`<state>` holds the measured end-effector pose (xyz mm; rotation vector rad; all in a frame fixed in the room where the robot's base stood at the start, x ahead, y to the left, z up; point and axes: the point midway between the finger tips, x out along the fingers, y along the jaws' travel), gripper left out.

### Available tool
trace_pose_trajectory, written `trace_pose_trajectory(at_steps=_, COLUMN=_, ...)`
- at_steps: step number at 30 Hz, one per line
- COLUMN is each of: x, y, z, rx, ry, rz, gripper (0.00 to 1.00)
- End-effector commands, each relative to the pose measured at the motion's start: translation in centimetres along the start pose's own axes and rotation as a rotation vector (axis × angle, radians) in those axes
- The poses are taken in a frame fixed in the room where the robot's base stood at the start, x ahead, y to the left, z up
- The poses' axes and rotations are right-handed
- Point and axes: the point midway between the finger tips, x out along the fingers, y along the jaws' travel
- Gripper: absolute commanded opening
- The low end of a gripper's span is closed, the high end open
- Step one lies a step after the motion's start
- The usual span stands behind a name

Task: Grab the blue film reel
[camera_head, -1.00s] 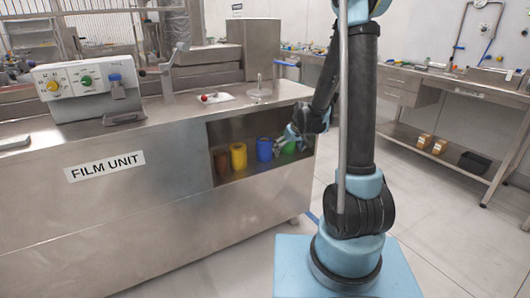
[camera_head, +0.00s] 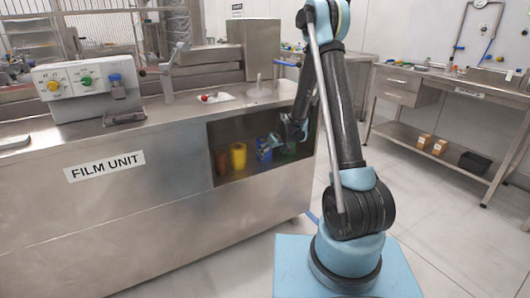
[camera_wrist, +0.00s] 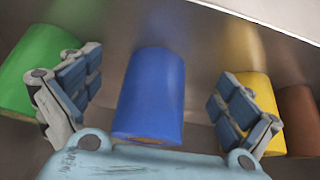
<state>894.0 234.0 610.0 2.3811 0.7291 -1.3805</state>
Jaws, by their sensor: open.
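The blue film reel (camera_wrist: 151,92) is a blue upright cylinder, seen in the wrist view between the two open fingers of my gripper (camera_wrist: 155,100). There is a gap on each side of the reel, so the fingers do not touch it. In the head view the blue reel (camera_head: 264,150) stands in the recess of the film unit, partly hidden by my gripper (camera_head: 279,142), which reaches in from the right.
A green reel (camera_wrist: 38,72) is beside the left finger, and a yellow reel (camera_wrist: 250,92) is behind the right finger. A brown reel (camera_wrist: 299,118) stands beyond the yellow one. The recess's metal walls (camera_head: 225,131) enclose them in the film unit (camera_head: 110,215).

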Motion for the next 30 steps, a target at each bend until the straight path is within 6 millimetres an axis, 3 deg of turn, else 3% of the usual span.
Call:
trace_pose_trajectory(at_steps=13, x=1.5, y=0.0, z=-2.6, rx=0.0, ry=0.0, rz=0.0, gripper=0.98)
trace_pose_trajectory(at_steps=19, x=2.9, y=-0.1, z=-5.1, rx=0.0, ry=0.0, rz=-0.001, gripper=0.98)
trace_pose_trajectory(at_steps=24, x=5.0, y=0.0, z=-5.0, rx=0.0, ry=0.0, rz=0.0, gripper=0.98)
trace_pose_trajectory(at_steps=30, x=5.8, y=0.0, z=-4.9, rx=0.0, ry=0.0, rz=0.0, gripper=0.98)
